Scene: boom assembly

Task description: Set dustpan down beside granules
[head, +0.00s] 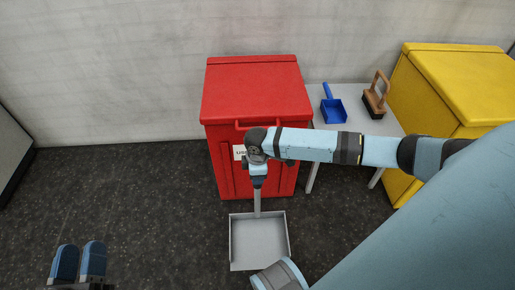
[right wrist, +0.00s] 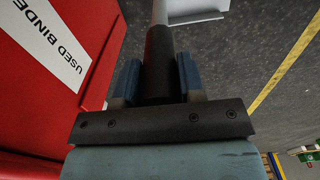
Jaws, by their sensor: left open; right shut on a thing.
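A grey long-handled dustpan (head: 259,243) hangs in front of the red bin in the head view. My right gripper (head: 257,181) is shut on its upright handle. In the right wrist view the gripper's two blue fingers (right wrist: 157,82) sit on either side of the dark handle grip (right wrist: 158,50). A corner of the pan (right wrist: 195,8) shows at the top there. Whether the pan touches the floor I cannot tell. My left gripper (head: 80,263) is open and empty over the floor at the lower left. I cannot make out any granules on the dark floor.
The red bin (head: 255,95), labelled "USED BINDE..." in the wrist view, stands behind the dustpan. A small table (head: 350,98) holds a blue hand dustpan (head: 333,110) and a brush (head: 374,103). A yellow bin (head: 450,85) stands right. Dark floor (head: 120,200) at left is clear.

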